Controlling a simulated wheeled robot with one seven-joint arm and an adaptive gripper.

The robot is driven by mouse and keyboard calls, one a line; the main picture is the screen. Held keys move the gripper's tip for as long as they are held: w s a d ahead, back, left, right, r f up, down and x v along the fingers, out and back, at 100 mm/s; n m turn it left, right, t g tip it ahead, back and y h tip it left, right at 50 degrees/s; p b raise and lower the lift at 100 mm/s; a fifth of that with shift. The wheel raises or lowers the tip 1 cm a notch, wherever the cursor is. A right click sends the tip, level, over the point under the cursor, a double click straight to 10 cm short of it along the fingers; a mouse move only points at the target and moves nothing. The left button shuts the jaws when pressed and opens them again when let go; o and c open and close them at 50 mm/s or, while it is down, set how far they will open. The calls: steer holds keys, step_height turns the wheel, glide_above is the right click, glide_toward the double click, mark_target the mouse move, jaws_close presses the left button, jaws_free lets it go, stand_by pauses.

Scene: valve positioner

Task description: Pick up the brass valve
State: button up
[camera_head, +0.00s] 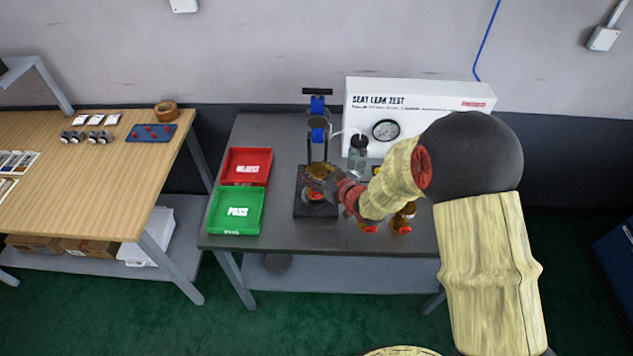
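A brass valve (316,171) with red at its lower part is at the black test stand (317,208), below the stand's blue clamp (317,122). My gripper (331,183) reaches in from the right, with its fingertips at this valve. The fingers overlap the valve, and I cannot tell whether they are closed on it. Another brass valve (404,217) with a red end stands on the grey bench to the right, partly behind my arm. A red round part (368,229) shows just below my wrist; the rest of it is hidden.
A red reject tray (262,167) and a green pass tray (218,222) lie left of the stand. A white seat leak test box (420,97) with a gauge stands behind. A clear bottle (358,150) is close to my gripper. A wooden table (95,190) is at left.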

jaws_close()
stand_by(0.5)
steer(key=shift+w+r, duration=0.15)
steer(key=shift+r, duration=0.05)
